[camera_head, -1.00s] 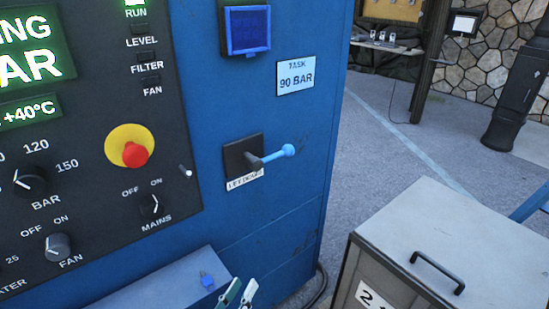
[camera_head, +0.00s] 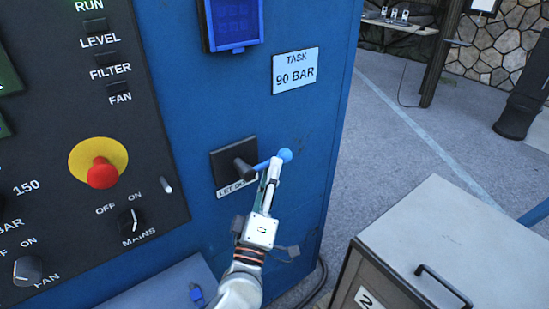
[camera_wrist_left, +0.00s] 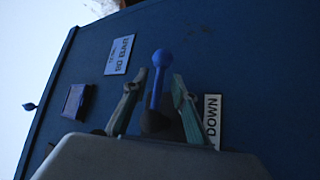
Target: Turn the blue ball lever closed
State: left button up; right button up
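The blue ball lever (camera_head: 284,156) sticks out to the right from a black mount (camera_head: 228,163) on the side of the blue cabinet, above a partly hidden label. My left gripper (camera_head: 272,168) is at the lever from below, its fingertips near the ball end. In the left wrist view the lever (camera_wrist_left: 157,80) stands between the two fingers of my left gripper (camera_wrist_left: 158,88). The fingers are apart, with gaps on both sides of the lever. My right gripper is not in view.
The cabinet's control panel (camera_head: 90,240) with a red emergency button (camera_head: 103,172) is to the left. A grey-topped cabinet (camera_head: 450,240) with a black handle stands at the lower right. The floor between is clear.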

pick_arm(q)
jog(key=shift+x, duration=1.2)
jog(key=shift+w+d+r, duration=0.1)
jog(key=shift+w+r, duration=0.1)
jog(key=shift+w, duration=0.3)
grip_shut()
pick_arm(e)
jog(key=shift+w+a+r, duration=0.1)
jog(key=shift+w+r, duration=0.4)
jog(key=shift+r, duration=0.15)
